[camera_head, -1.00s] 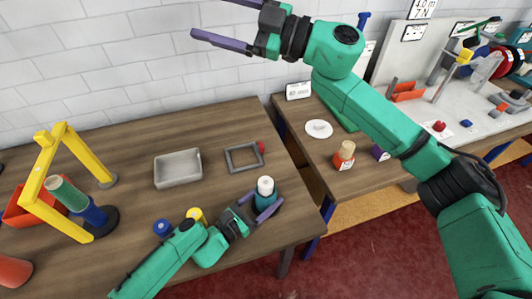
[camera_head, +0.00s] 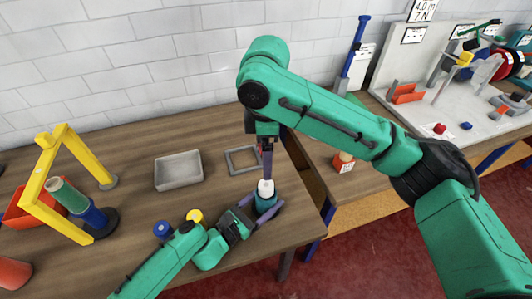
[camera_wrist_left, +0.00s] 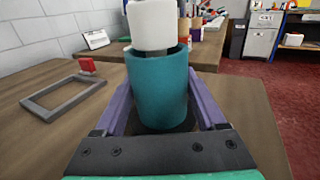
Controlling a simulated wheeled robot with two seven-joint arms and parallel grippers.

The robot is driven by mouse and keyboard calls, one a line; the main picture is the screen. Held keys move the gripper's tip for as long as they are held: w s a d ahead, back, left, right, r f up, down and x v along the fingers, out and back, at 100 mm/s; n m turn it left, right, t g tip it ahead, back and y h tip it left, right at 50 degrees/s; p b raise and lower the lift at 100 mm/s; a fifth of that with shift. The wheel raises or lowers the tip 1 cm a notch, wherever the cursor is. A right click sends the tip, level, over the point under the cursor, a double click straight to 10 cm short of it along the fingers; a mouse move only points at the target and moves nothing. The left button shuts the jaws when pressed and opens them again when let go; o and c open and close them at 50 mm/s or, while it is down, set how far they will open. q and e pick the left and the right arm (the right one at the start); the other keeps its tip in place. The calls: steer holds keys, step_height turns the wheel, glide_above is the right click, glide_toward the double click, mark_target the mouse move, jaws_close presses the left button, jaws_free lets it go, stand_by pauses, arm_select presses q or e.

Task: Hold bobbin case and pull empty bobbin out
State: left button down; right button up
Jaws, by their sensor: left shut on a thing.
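The teal bobbin case (camera_head: 265,204) stands upright near the front right of the wooden table. My left gripper (camera_head: 262,213) is shut on it, with a purple finger on each side; the case (camera_wrist_left: 158,95) fills the middle of the left wrist view. The white bobbin (camera_head: 265,187) sits upright in the top of the case and sticks out above its rim. It also shows in the left wrist view (camera_wrist_left: 152,25), its top cut off. My right gripper (camera_head: 266,164) points down just above the bobbin. Its fingers are seen edge-on, so their opening is unclear.
A grey tray (camera_head: 179,171) and a grey square frame (camera_head: 234,166) lie behind the case. A yellow stand (camera_head: 45,170) with spools is at the left. Blue (camera_head: 163,230) and yellow (camera_head: 195,216) pieces sit by my left arm. A second table (camera_head: 366,173) is at right.

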mark_target(266, 185)
arm_select(q)
steer(key=shift+f, duration=0.1)
arm_select(e)
step_height(266, 185, down, 12)
steer(key=shift+r, duration=0.1)
steer(key=shift+c, duration=0.3)
jaws_close()
steer(key=shift+r, duration=0.15)
steer(key=shift+r, duration=4.15)
arm_select(q)
jaws_free()
